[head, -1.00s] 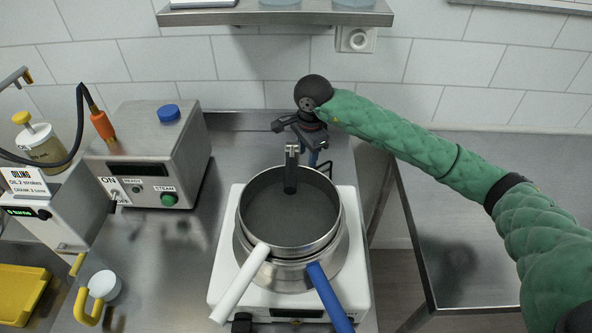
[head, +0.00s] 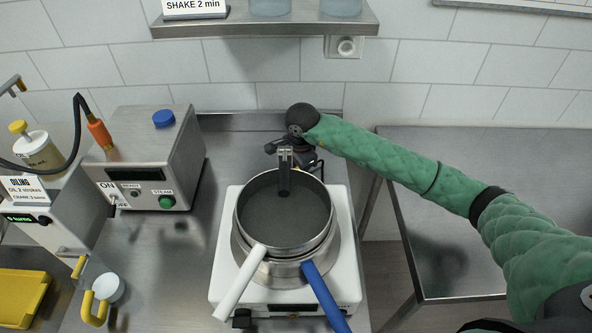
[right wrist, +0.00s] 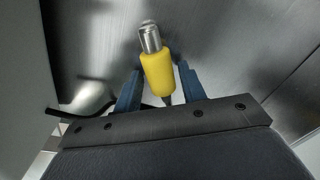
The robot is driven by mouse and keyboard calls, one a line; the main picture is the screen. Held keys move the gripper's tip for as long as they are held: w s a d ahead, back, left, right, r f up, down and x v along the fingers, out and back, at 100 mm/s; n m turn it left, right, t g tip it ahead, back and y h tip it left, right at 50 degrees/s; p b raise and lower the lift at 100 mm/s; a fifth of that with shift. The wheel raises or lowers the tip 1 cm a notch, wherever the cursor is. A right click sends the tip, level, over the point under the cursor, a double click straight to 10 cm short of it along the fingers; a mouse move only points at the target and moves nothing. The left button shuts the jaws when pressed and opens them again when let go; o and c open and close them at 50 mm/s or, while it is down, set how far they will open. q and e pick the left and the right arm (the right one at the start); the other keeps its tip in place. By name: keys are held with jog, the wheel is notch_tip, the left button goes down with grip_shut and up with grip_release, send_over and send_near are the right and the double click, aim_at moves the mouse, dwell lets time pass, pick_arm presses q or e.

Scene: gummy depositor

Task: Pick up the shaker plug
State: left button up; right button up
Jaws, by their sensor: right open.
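The shaker plug, a yellow cylinder with a silver metal tip (right wrist: 158,70), shows in the right wrist view above the steel worktop. My right gripper (right wrist: 160,72) is open, with one blue finger on each side of the yellow body. Whether the fingers touch it cannot be told. In the head view my right gripper (head: 300,158) is low behind the pot, partly hidden by the pot's rim and upright bracket. The plug is hidden in that view. My left gripper is not in view.
A steel pot (head: 285,215) with white and blue handles stands on a white base (head: 222,268) in front of my right gripper. A steel steam box (head: 150,160) stands to the left. A shelf (head: 265,27) hangs above. A second steel table (head: 440,250) is at right.

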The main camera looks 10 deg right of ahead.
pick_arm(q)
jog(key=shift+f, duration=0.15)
pick_arm(e)
jog(key=shift+f, duration=0.1)
grip_shut()
